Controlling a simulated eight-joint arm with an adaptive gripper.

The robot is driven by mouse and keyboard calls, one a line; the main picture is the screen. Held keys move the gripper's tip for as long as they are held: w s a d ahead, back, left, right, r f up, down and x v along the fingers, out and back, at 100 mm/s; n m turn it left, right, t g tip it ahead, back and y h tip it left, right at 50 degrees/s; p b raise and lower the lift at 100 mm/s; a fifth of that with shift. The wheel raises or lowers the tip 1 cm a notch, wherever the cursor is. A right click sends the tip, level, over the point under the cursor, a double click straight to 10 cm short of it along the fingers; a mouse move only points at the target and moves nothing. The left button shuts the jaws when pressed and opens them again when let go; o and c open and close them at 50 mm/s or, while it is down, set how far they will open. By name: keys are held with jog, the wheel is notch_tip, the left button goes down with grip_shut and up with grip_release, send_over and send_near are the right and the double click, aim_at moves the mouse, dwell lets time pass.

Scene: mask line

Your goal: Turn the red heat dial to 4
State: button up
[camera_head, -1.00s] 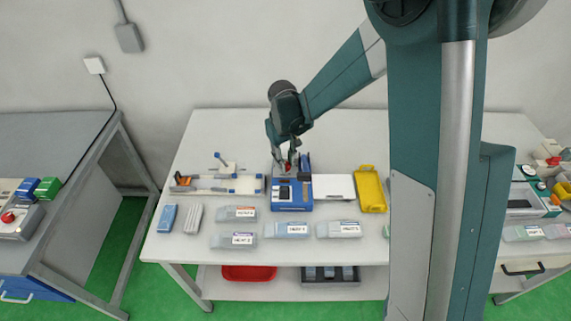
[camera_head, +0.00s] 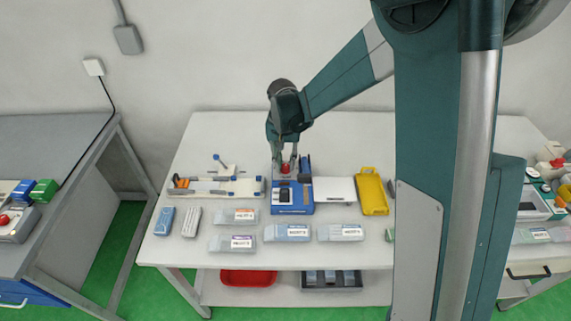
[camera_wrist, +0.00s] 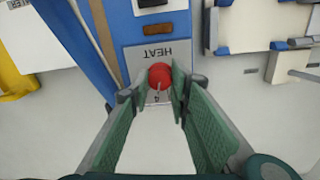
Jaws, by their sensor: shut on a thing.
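The red heat dial (camera_wrist: 160,74) sits on the blue heat-sealing device (camera_head: 292,209), beside the printed word HEAT. My gripper (camera_wrist: 158,88) is around the dial, with its two green fingers closed on opposite sides of it. A numeral 4 shows on the plate at the dial's edge, and a short light mark on the dial appears to point toward it. The other scale marks are hidden or too small to read. In the head view the dial (camera_head: 285,168) shows between the fingertips of my gripper (camera_head: 285,161).
A white plate (camera_head: 335,190) and a yellow tray (camera_head: 372,193) stand to the device's right. A white fixture with a blue-tipped lever (camera_head: 222,186) is to its left. Several labelled bins (camera_head: 291,233) line the front. The table's back is clear.

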aim_at(284, 166)
dwell(0.3)
jog(key=o, duration=0.9)
jog(key=shift+r, duration=0.1)
jog(key=shift+a+r, duration=0.15)
jog(key=shift+r, duration=2.8)
jog(key=shift+a+r, duration=0.1)
jog(key=shift+r, duration=2.85)
